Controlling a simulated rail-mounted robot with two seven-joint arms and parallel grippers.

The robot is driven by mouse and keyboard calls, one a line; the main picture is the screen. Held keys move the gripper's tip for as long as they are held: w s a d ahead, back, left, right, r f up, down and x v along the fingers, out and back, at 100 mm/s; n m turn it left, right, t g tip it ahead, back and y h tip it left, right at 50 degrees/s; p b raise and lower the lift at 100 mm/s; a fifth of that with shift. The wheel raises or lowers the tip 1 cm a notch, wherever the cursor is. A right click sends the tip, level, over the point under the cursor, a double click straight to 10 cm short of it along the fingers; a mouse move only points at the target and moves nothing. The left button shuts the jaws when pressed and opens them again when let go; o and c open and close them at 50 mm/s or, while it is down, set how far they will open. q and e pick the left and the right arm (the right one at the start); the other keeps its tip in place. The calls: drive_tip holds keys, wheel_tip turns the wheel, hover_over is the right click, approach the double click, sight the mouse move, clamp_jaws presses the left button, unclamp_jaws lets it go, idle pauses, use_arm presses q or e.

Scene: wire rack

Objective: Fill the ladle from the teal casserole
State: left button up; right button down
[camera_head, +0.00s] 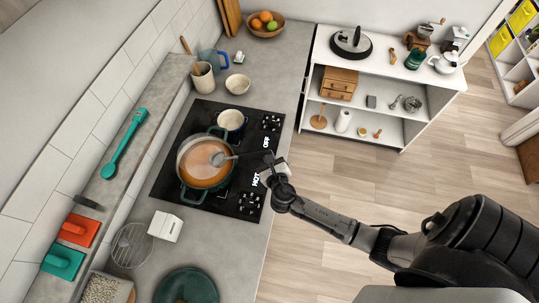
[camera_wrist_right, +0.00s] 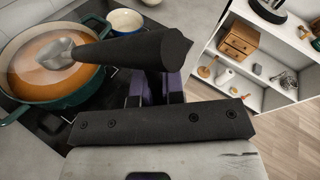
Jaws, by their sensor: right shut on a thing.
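The teal casserole (camera_head: 193,196) stands on the black hob and holds orange-brown liquid (camera_head: 203,174). In the right wrist view the casserole (camera_wrist_right: 68,99) is at the left. The ladle has a grey metal bowl (camera_head: 217,159) and a thick dark handle (camera_wrist_right: 130,49). Its bowl is inside the casserole's rim, at the liquid, and also shows in the wrist view (camera_wrist_right: 60,53). How much liquid is in the bowl I cannot tell. My right gripper (camera_head: 271,163) is shut on the ladle's handle, to the right of the casserole. My left gripper is not in view.
A small cream pot (camera_head: 231,120) stands on the hob just behind the casserole. A white block (camera_head: 165,226) and a wire rack (camera_head: 132,246) lie in front of the hob. A teal lid or pan (camera_head: 186,288) is at the near edge. A white shelf (camera_head: 385,72) stands at the right.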

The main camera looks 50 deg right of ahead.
drive_tip(key=w+a+f+b, duration=0.5)
drive_tip(key=w+f+b, duration=0.2)
drive_tip(key=w+f, duration=0.25)
wheel_tip(320, 180, down, 4)
drive_tip(key=s+d+m+t+b, duration=0.1)
drive_tip(key=s+m+t+b, duration=0.1)
drive_tip(key=b, duration=0.7)
wheel_tip(320, 180, up, 6)
drive_tip(key=s+d+m+p, duration=0.1)
drive_tip(key=s+p, duration=0.2)
drive_tip(key=p, duration=0.2)
drive_tip(key=shift+d+r+h, duration=0.25)
drive_tip(key=shift+d+h, duration=0.1)
drive_tip(key=shift+h, duration=0.05)
idle(1.7)
